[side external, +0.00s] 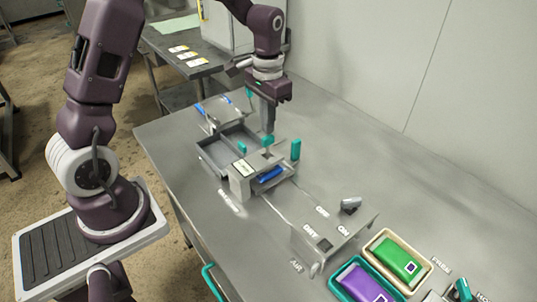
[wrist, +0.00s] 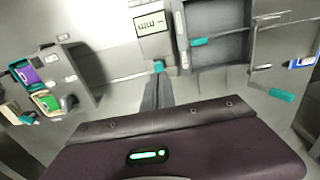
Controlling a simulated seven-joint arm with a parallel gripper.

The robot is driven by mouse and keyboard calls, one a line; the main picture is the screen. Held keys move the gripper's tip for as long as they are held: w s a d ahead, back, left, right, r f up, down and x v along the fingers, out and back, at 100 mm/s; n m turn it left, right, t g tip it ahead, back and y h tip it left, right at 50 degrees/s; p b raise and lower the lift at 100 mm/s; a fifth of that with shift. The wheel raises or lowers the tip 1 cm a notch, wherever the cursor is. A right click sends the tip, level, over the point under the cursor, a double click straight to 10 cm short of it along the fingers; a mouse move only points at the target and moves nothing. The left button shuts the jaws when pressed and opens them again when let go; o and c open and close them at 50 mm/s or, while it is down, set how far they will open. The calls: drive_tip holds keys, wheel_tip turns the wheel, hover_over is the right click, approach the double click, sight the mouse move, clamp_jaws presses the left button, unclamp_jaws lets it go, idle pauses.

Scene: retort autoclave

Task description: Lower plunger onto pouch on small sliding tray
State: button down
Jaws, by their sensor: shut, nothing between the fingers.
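My gripper (side external: 268,140) points down over the grey press-like station on the table, with its fingers together and nothing seen between them. In the wrist view its narrow fingers (wrist: 157,88) end at a teal tip beside the station's white label plate (wrist: 151,24). A blue pouch (side external: 271,174) lies low in the station, partly under its grey housing (side external: 240,186), just below and in front of the fingertips. An upright teal handle (side external: 295,149) stands to the right of the fingertips. I cannot tell the plunger apart from the housing, or whether the fingertips touch it.
An open grey two-part tray (side external: 212,156) lies left of the station. Behind it is a flat plate (side external: 222,113) with blue pieces. A lower grey stand (side external: 330,243) with labels is at front right.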

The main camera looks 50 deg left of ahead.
drive_tip(key=shift+f, duration=1.1)
drive_tip(key=shift+r, duration=3.55)
drive_tip(key=s+d+r+t, duration=0.2)
drive_tip(key=s+d+r, duration=0.2)
drive_tip(key=s+r, duration=0.3)
drive_tip(key=s+d+r+t, duration=0.1)
drive_tip(key=s+d+r, duration=0.1)
drive_tip(key=s, duration=0.6)
drive_tip(key=s+d+r+t, duration=0.2)
drive_tip(key=s, duration=0.6)
drive_tip(key=shift+s+t, duration=0.2)
drive_tip(key=shift+t, duration=0.1)
drive_tip(key=c, duration=2.1)
unclamp_jaws()
